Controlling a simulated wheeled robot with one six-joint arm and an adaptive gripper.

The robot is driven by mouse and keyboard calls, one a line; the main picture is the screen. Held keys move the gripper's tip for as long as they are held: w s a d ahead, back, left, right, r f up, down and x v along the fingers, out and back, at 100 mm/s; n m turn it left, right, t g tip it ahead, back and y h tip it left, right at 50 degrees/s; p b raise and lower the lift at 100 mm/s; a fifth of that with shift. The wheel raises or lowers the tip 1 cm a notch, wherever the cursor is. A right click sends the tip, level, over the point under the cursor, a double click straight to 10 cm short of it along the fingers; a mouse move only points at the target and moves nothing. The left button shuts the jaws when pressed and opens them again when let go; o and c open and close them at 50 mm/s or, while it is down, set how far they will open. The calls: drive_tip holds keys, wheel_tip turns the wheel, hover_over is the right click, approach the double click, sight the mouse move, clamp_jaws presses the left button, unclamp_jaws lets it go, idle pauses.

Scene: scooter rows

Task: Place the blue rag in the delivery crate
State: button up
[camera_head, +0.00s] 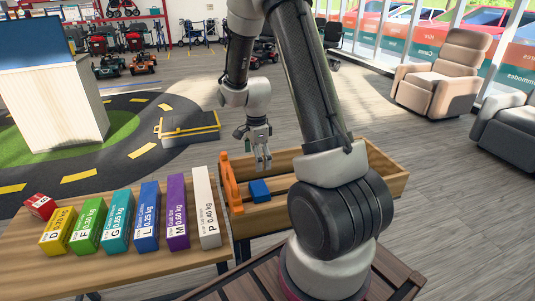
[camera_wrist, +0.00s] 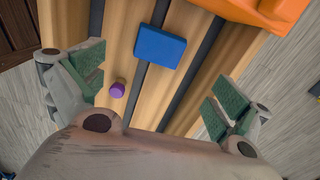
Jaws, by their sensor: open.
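The blue rag (camera_head: 260,190) looks like a small folded flat block. It lies inside the wooden delivery crate (camera_head: 393,183), near the left end. The wrist view shows the blue rag (camera_wrist: 160,46) on the slatted crate floor (camera_wrist: 197,35), lying across a dark gap between slats. My gripper (camera_head: 262,163) is open and points down over the crate, just above and behind the rag. In the wrist view my gripper (camera_wrist: 155,88) has its green finger pads wide apart with nothing between them, and the rag is clear of both fingers.
An orange item (camera_head: 230,183) stands at the crate's left end. A small purple object (camera_wrist: 117,89) lies on a slat. Left of the crate, a table (camera_head: 130,268) holds a row of coloured labelled boxes (camera_head: 147,215) and a red box (camera_head: 40,206). Armchairs (camera_head: 440,80) stand at right.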

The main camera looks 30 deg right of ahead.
drive_tip(key=s+a+r+n+t, duration=0.1)
drive_tip(key=s+r+n, duration=0.3)
drive_tip(key=r, duration=0.5)
drive_tip(key=s+a+r+n+t, duration=0.1)
drive_tip(key=s+a+r+n, duration=0.15)
drive_tip(key=r+n, duration=0.4)
drive_tip(key=s+r+n+t, duration=0.1)
drive_tip(key=s+r+n, duration=0.4)
drive_tip(key=s, duration=0.3)
drive_tip(key=s+a+r+n+t, duration=0.1)
drive_tip(key=s+r+n, duration=0.4)
drive_tip(key=s, duration=0.4)
drive_tip(key=shift+s+r, duration=0.15)
drive_tip(key=shift+r, duration=0.25)
